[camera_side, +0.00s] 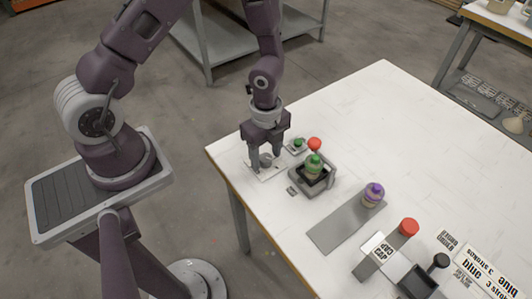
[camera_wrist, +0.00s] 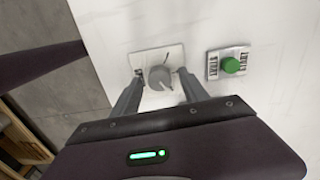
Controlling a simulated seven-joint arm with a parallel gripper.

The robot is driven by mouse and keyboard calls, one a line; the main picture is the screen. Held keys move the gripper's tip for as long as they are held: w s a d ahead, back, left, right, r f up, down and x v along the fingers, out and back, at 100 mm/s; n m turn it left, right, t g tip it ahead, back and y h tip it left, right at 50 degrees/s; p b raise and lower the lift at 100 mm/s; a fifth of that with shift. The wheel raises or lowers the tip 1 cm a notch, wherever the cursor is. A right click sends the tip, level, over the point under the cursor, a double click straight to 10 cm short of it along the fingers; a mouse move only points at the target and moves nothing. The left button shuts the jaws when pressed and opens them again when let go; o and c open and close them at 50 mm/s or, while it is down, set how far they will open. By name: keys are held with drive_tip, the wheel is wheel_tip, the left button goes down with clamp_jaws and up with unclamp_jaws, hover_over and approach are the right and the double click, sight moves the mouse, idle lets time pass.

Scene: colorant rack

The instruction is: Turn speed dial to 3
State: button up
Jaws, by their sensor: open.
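The speed dial (camera_wrist: 160,78) is a grey round knob on a white plate (camera_wrist: 146,55) in the wrist view. It has a light pointer line, and its scale marks are too small to read. In the side view the dial (camera_side: 266,160) shows between my fingers near the table's left corner. My gripper (camera_wrist: 158,82) is open, with one finger on each side of the dial. I cannot tell whether the fingers touch it.
A green button (camera_wrist: 232,65) sits to the right of the dial. A grey device (camera_side: 313,184) holds a green-capped bottle (camera_side: 314,166) close by, with a red knob (camera_side: 315,144) behind. A purple-capped bottle (camera_side: 373,194) stands on a grey strip (camera_side: 340,226).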

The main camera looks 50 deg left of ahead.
sight(266, 158)
wheel_tip(266, 158, up, 7)
drive_tip(key=shift+r, duration=0.1)
idle(0.3)
drive_tip(key=s+a+r+n+t+y, duration=0.1)
drive_tip(key=a+r+n+t+y, duration=0.2)
drive_tip(key=r, duration=0.6)
drive_tip(key=s+d+r+n+t+h, duration=0.2)
drive_tip(key=s+r+n+h, duration=0.1)
drive_tip(key=s+r+n, duration=1.1)
drive_tip(key=shift+d+r+t, duration=0.3)
drive_tip(key=shift+r, duration=0.35)
